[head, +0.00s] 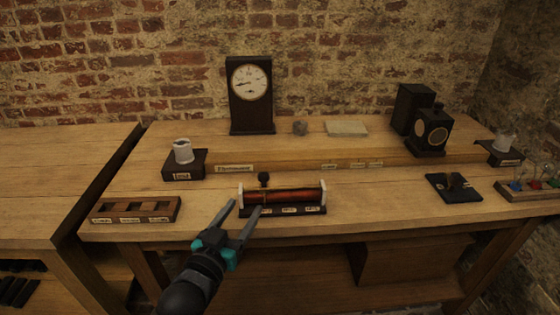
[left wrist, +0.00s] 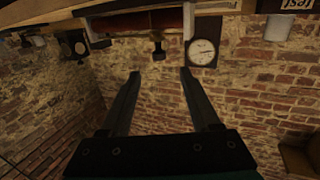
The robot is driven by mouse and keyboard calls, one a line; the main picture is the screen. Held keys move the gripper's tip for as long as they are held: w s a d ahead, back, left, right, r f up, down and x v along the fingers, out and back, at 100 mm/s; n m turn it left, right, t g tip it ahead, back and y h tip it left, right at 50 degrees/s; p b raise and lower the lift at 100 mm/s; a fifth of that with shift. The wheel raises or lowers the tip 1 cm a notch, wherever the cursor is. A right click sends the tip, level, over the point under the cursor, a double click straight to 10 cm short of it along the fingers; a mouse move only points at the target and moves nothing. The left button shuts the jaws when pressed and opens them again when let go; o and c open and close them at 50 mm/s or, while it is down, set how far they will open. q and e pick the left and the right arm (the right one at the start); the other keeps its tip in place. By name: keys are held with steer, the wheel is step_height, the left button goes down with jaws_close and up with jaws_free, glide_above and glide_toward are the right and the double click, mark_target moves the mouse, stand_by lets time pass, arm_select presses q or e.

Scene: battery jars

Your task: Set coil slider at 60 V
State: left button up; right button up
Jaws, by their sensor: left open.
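The coil (head: 290,196) is a red-brown cylinder between white end pieces on a dark labelled base at the front of the bench. Its slider has a dark knob (head: 263,179) and stands near the coil's left end. The coil also shows upside down at the top of the left wrist view (left wrist: 150,20), with the knob (left wrist: 158,52) below it. My left gripper (head: 245,207) is open and empty, just in front of the coil's left end. The knob appears between the finger directions, apart from them. My right gripper is not in view. The base labels are too small to read.
A round-dial meter (head: 250,82) stands behind the coil. A slotted wooden rack (head: 135,209) and a white jar on a dark block (head: 184,160) are at left. A dark switch base (head: 454,187) is at right.

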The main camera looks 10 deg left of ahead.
mark_target(261, 178)
arm_select(q)
steer(key=w, duration=0.2)
steer(key=w+b, duration=0.1)
steer(key=w, duration=0.2)
steer(key=w+d+r+b, duration=0.1)
steer(key=w, duration=0.1)
steer(key=shift+w, duration=0.15)
steer(key=w, duration=0.2)
steer(key=shift+w+d+b, duration=0.15)
steer(key=shift+w+b, duration=0.15)
steer(key=shift+b, duration=0.1)
steer(key=w+b, duration=0.1)
steer(key=w, duration=0.2)
steer(key=shift+d, duration=0.15)
steer(key=shift+w+d+b, duration=0.15)
steer(key=shift+w+b, duration=0.15)
steer(key=shift+w, duration=0.8)
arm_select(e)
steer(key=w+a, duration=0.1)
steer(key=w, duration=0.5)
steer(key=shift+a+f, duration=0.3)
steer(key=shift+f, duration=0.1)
arm_select(q)
jaws_close()
